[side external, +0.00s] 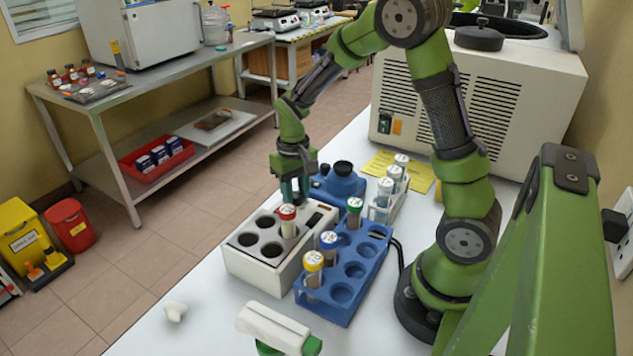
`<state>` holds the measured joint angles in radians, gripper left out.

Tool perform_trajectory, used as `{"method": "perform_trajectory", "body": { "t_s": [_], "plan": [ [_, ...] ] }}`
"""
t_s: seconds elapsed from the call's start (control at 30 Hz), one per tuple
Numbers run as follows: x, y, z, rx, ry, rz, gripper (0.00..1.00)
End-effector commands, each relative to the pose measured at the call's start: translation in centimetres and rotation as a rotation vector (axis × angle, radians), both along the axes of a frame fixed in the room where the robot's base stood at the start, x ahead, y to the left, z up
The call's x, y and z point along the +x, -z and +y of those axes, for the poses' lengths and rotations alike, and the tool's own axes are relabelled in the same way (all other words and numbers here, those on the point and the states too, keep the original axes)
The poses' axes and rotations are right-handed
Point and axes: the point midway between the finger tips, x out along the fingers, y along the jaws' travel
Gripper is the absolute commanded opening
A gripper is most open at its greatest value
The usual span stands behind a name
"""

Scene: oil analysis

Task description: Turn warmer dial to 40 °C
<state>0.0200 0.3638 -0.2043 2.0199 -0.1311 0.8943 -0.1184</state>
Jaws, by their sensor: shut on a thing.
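The warmer (252,267) is a white block with round wells on the table. A red-capped tube (288,213) stands upright in one of its wells. A small dark panel (315,219) shows on its top at the right. My gripper (292,196) points down at the back of the warmer, just behind the red-capped tube.
A blue rack (338,308) with yellow-, blue- and green-capped tubes stands close on the right. A blue device with a black top (340,184) is behind. A clear rack of white-capped tubes (381,214) stands beyond.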

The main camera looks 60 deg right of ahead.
Motion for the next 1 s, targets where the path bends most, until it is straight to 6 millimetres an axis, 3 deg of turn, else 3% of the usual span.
{"method": "perform_trajectory", "body": {
  "t_s": [0.27, 1.0],
  "plan": [
    [0.01, -0.05, -0.03, 0.000, 0.112, -0.001, 0.05],
    [0.02, -0.06, 0.00, 0.000, 0.712, -0.001, 0.05]
  ]
}}
